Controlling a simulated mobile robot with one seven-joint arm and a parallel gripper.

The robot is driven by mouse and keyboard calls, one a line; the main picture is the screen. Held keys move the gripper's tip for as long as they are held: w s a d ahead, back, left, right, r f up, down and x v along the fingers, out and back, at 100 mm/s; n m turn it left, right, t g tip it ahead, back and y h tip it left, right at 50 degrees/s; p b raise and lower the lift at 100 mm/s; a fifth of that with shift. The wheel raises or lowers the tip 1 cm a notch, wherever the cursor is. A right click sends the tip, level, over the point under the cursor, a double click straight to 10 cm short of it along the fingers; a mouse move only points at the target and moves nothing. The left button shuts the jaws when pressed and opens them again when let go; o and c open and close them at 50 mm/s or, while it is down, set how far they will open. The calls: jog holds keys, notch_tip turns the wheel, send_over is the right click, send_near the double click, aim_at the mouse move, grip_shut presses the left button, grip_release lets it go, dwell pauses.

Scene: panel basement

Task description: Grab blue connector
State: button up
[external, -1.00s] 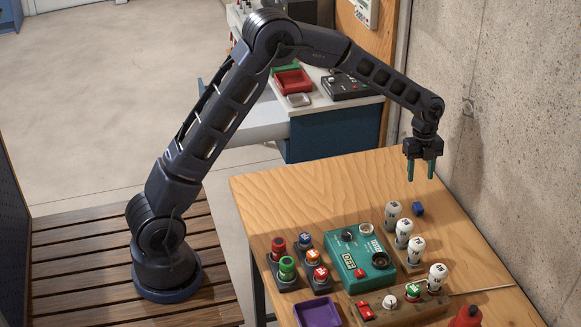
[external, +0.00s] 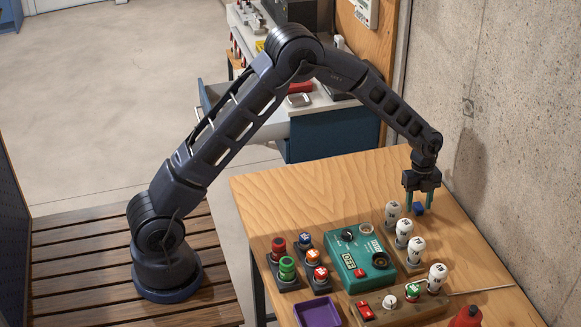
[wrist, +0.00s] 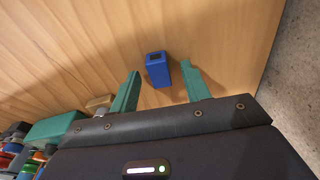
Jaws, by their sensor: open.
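The blue connector (external: 419,209) is a small blue block lying on the wooden table near its right edge. It also shows in the wrist view (wrist: 157,69), with a dark opening at its far end. My gripper (external: 420,203) points down over it in the external view, with its green fingers partly in front of the connector. In the wrist view, my gripper (wrist: 160,88) is open, with one finger on each side of the connector and gaps on both sides. The exact height of the fingertips above the table is hard to tell.
A row of white cylinders (external: 403,232) stands close in front of my gripper. A green tester box (external: 361,260), red and orange capped pieces (external: 313,257) and a purple tray (external: 318,313) are nearer. The concrete wall (external: 495,130) rises at right. The table's back left is clear.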

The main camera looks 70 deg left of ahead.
grip_shut()
